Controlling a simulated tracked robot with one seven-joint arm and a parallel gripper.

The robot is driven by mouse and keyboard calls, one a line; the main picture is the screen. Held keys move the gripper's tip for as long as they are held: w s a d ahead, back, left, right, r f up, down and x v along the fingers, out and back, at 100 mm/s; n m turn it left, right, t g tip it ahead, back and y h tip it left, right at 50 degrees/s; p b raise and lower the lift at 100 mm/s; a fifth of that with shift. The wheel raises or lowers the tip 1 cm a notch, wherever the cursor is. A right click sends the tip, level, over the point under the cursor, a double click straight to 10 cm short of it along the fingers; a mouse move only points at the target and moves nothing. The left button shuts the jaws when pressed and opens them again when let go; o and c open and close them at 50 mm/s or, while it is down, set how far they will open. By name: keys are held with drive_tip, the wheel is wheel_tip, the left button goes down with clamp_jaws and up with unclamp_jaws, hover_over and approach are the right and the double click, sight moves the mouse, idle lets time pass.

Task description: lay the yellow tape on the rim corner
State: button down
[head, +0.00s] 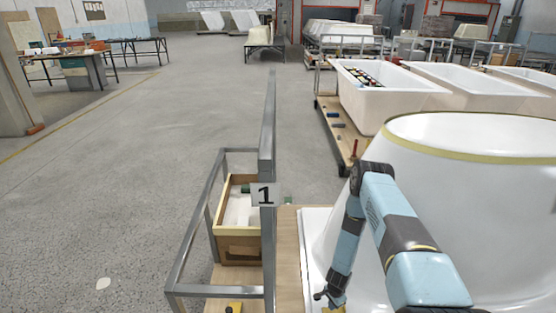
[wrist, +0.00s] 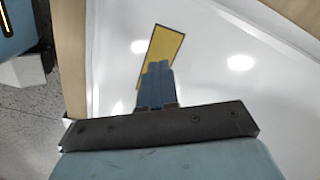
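The yellow tape (wrist: 168,45) is a flat yellow strip with dark edges in the wrist view. It runs obliquely in front of the white tub surface, its lower part behind my fingers. My gripper (wrist: 158,68) has its two fingers together over the strip, with no gap showing between them. I see the strip's broad face and cannot see it pinched between the fingers. In the head view a yellow piece (head: 335,309) shows at the bottom edge, below my gripper (head: 328,297). The white rim corner (wrist: 110,25) is beside the wooden edge in the wrist view.
The upturned white tub shell (head: 460,210) stands at the right, close to my arm. A metal rail frame (head: 266,140) with a "1" sign and a wooden box (head: 240,252) stands to the left. Another yellow item (head: 234,307) shows at the bottom. Open floor lies farther left.

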drive_tip(key=shift+r, duration=2.3)
